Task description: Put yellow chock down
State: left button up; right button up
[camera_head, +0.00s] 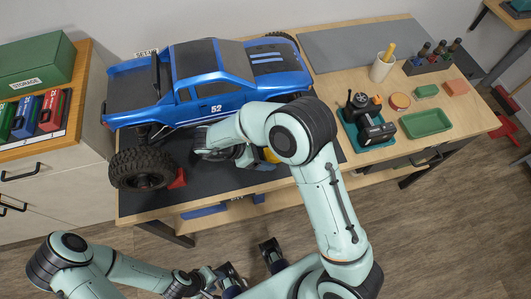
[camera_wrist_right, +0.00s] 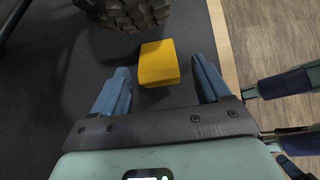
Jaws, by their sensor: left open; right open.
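The yellow chock (camera_wrist_right: 158,63) rests on the dark mat near a wheel, with a small gap between them in the right wrist view. In the head view only a bit of yellow (camera_head: 271,155) shows past my right arm. My right gripper (camera_wrist_right: 161,68) is open, its two blue fingers on either side of the chock, with visible space at both sides. The blue crawler truck (camera_head: 215,85) stands on the mat; my right arm hides its front near wheel. A red chock (camera_head: 178,178) sits beside the near left wheel (camera_head: 143,168). My left gripper (camera_head: 222,279) is open, low at the bottom, away from the table.
The dark mat (camera_head: 213,197) has bare room along its front edge. A teal tray (camera_head: 365,128) with tools, a green tray (camera_head: 425,123), a cup (camera_head: 382,68) and a bottle rack (camera_head: 432,61) occupy the table's right. A cabinet (camera_head: 45,180) stands at left.

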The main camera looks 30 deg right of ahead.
jog(key=v, duration=1.1)
jog(key=shift+a+p, duration=0.15)
jog(key=shift+p, duration=0.25)
jog(key=shift+r, duration=0.1)
